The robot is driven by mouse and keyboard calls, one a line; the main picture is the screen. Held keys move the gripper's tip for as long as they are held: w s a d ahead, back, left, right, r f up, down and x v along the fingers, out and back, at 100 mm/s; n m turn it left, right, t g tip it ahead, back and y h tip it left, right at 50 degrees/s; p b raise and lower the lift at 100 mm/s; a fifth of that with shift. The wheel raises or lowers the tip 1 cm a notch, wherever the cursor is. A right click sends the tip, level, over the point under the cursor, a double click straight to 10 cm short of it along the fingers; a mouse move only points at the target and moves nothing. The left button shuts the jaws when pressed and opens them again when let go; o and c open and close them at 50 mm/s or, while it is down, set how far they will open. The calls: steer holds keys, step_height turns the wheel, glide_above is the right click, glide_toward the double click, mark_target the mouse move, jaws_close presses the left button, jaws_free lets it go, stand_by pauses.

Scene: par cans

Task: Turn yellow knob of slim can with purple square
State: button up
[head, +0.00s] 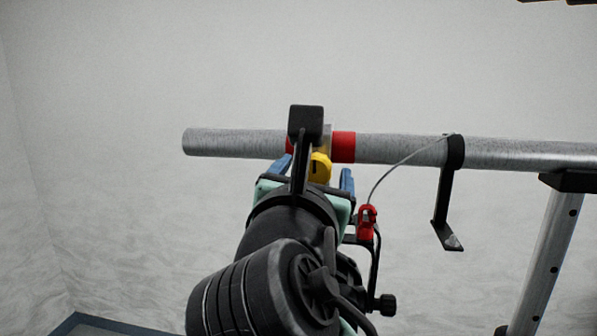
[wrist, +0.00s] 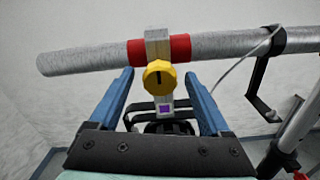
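The yellow knob (wrist: 159,74) sits on the front of a silver clamp (wrist: 158,42) hooked over the grey pipe. In the head view the knob (head: 320,168) is partly hidden by my arm. A purple square (wrist: 166,113) shows just below it on a pale tag. The can (wrist: 165,127) hanging below is mostly hidden behind my gripper, so its shape is hard to tell. My gripper (wrist: 158,82) is open, its two blue fingers left and right of the knob with gaps on both sides. I cannot tell how far the fingertips reach past the knob.
The grey pipe (head: 420,150) runs across, with red bands (head: 344,147) by the clamp. A black hook (head: 446,205) hangs from it at the right, with a thin cable leading to a red clip (head: 366,222). A metal post (head: 545,262) stands far right. The left side is clear.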

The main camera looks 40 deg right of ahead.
jaws_close()
steer(key=shift+f+m, duration=0.1)
steer(key=shift+m, duration=0.3)
